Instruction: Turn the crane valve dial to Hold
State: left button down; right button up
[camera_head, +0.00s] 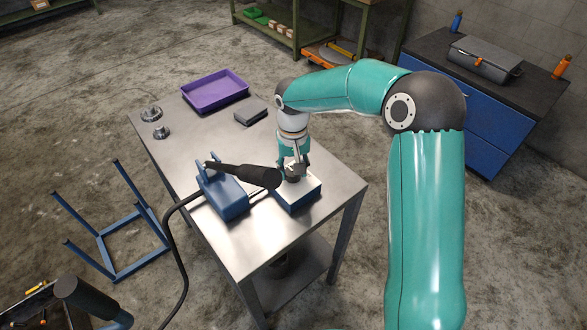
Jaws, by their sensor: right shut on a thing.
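The crane valve is a small box (298,199) with blue sides and a white top, near the right edge of the steel table. My right gripper (293,172) points down over its top and is shut on the dark dial there. The gripper hides most of the dial, and I cannot read the setting it points to. A blue pump body (226,198) with a long black-gripped lever (245,174) stands just left of the valve box. My left gripper is not in view.
The steel table (190,160) also holds a purple tray (215,91), a dark grey block (251,111) and two metal round parts (151,113). A black hose (170,225) hangs off the left side. A blue bar frame (118,240) stands on the floor.

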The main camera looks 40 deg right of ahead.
aim_at(292, 171)
jog(key=shift+w+r, duration=0.15)
dwell(0.3)
jog(key=o, duration=1.1)
jog(key=shift+o, duration=0.2)
notch_tip(292, 171, up, 12)
